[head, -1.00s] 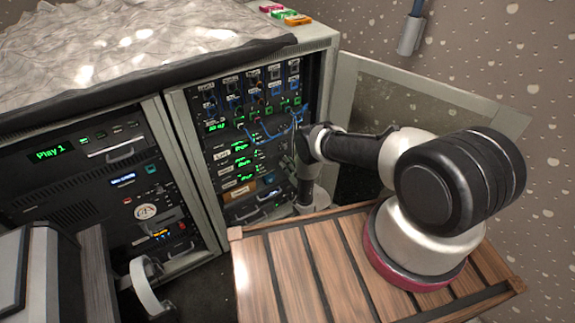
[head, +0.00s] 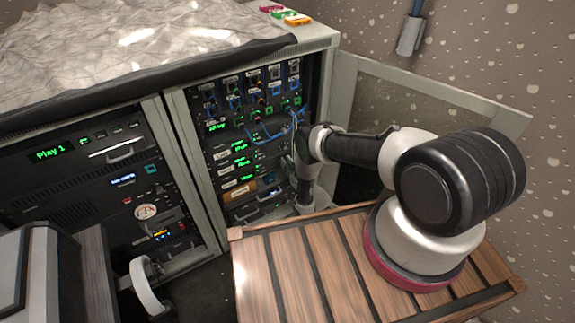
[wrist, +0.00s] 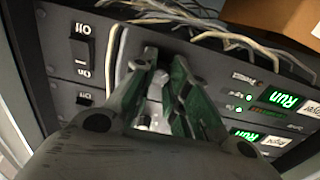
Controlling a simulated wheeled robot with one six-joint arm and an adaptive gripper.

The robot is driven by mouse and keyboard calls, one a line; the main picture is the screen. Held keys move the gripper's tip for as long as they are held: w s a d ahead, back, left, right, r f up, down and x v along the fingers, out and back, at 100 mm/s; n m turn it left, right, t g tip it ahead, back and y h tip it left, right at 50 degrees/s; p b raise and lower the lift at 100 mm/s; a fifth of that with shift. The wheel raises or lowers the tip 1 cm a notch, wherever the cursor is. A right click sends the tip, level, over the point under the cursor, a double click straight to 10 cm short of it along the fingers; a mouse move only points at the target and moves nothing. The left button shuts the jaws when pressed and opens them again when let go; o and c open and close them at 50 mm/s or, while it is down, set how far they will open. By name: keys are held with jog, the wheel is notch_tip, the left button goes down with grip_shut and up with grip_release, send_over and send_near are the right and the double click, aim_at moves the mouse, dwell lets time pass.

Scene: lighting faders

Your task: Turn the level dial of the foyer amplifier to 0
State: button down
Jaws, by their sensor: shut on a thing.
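The foyer amplifier panel (wrist: 217,75) is dark and appears upside down in the wrist view, with a green "Run" display (wrist: 282,98) and a label (wrist: 304,106) that seems to read Foyer. Its rocker switch (wrist: 82,50) is at the left. My gripper (wrist: 164,62) is at this panel, between switch and display, its fingers shut on a small part that I take to be the level dial. The fingers cover the dial, so its pointer and setting are hidden. In the head view my arm hides most of the gripper at the rack.
A second amplifier with a switch (wrist: 84,99) lies close below in the wrist view. Loose cables (wrist: 215,28) run along the panel's upper edge.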

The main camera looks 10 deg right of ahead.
dwell(0.5)
jog(key=c, duration=1.3)
grip_release()
jog(key=shift+c, duration=0.2)
jog(key=shift+s, duration=0.1)
jog(key=v, duration=1.2)
